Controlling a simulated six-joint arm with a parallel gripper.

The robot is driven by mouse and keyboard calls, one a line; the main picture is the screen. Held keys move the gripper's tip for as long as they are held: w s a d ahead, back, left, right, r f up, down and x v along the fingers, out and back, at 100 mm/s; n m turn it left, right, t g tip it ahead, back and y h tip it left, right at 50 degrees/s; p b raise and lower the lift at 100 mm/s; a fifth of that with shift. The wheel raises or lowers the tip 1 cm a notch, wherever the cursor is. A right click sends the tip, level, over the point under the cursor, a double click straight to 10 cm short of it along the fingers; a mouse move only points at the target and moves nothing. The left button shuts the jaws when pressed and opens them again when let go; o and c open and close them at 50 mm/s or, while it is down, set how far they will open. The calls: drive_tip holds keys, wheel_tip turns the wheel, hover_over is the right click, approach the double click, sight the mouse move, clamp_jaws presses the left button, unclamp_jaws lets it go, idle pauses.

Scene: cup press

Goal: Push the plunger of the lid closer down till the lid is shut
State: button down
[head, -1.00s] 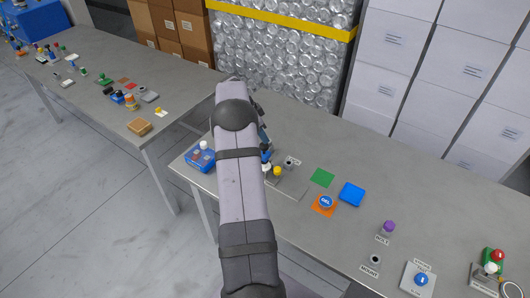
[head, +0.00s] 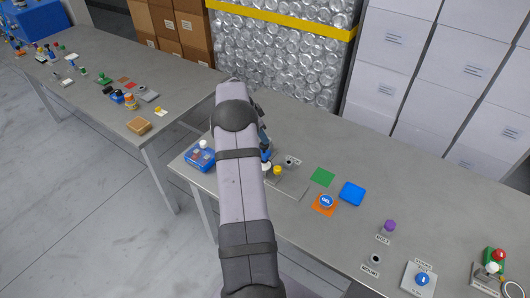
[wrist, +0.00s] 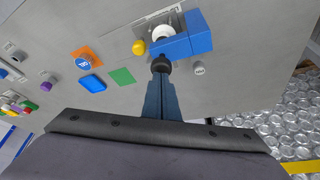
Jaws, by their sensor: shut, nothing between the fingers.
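The lid closer (wrist: 198,34) is a blue block-like frame at the top of the wrist view. A dark round knob (wrist: 161,66), which looks like its plunger top, stands at its near side. A white round cup or lid (wrist: 163,33) shows beside the blue frame, partly hidden by it. My gripper (wrist: 160,77) is shut and empty, its fingertips right at the dark knob. I cannot tell whether they touch it. In the head view my arm hides most of the lid closer; a small blue part (head: 266,156) shows at the arm's right edge.
A yellow knob (wrist: 138,47) stands close beside the closer. A green square (head: 322,177), a blue tray (head: 352,194) and an orange square (head: 318,209) with a blue button lie to the right. A blue box with a white knob (head: 203,145) is left of my arm.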

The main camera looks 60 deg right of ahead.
drive_tip(key=shift+f+b, duration=0.55)
drive_tip(key=shift+f, duration=0.25)
drive_tip(key=shift+r, duration=0.25)
drive_tip(key=shift+r+p, duration=0.55)
drive_tip(key=shift+r, duration=0.35)
drive_tip(key=shift+r, duration=0.1)
drive_tip(key=shift+r+p, duration=1.3)
drive_tip(key=shift+r, duration=1.15)
